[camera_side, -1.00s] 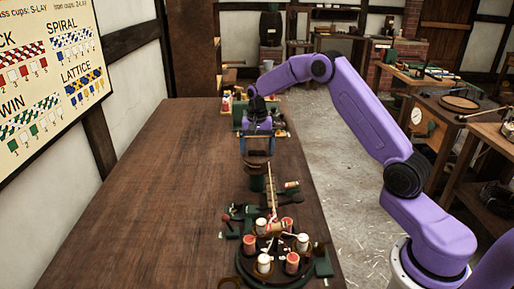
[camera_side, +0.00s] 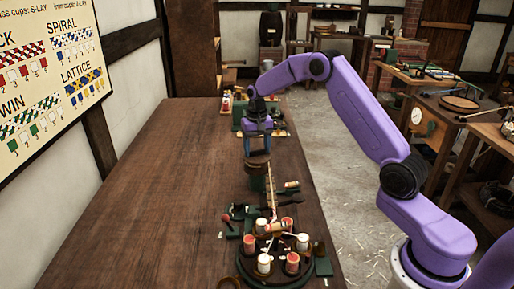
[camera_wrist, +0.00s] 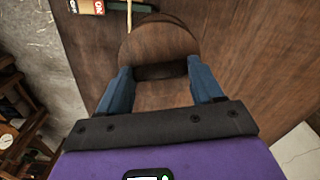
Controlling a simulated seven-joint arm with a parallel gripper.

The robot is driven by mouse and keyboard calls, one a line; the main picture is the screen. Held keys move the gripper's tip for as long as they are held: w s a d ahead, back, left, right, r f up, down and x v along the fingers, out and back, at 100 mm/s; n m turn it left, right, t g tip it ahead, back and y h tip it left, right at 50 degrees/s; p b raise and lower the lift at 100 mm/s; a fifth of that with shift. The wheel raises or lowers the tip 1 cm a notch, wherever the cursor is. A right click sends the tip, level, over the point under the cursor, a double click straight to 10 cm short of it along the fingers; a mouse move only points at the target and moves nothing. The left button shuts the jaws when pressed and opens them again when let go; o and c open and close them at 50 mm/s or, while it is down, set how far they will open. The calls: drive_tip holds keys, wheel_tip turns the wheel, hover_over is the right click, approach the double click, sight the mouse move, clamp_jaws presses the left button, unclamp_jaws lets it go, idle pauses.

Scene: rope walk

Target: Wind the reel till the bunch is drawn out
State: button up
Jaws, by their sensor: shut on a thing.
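The reel (camera_side: 257,160) is a round brown wooden drum on a dark green post, beyond the bobbin carrier. Its round wooden top (camera_wrist: 158,38) fills the middle of the wrist view. My gripper (camera_side: 257,150) points down over the reel; its blue fingers (camera_wrist: 160,70) are shut on the reel, one on each side. A pale cord or braid (camera_side: 270,190) runs from the reel's post toward the round carrier (camera_side: 243,267), which bears several red and white bobbins. I cannot make out a separate bunch. The far side of the reel is hidden by my gripper.
A small lever with a red knob (camera_side: 227,217) and dark green fittings stand left of the cord. A red and cream labelled piece (camera_wrist: 86,6) lies near the reel. Green boxes and coloured items stand behind my gripper. The table's left side is clear.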

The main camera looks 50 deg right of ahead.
sight(257, 150)
drive_tip(key=n, duration=0.7)
drive_tip(key=shift+r, duration=0.1)
idle(0.5)
drive_tip(key=o, duration=1.1)
drive_tip(key=shift+c, duration=0.2)
wheel_tip(257, 150, up, 17)
drive_tip(key=shift+r, duration=0.2)
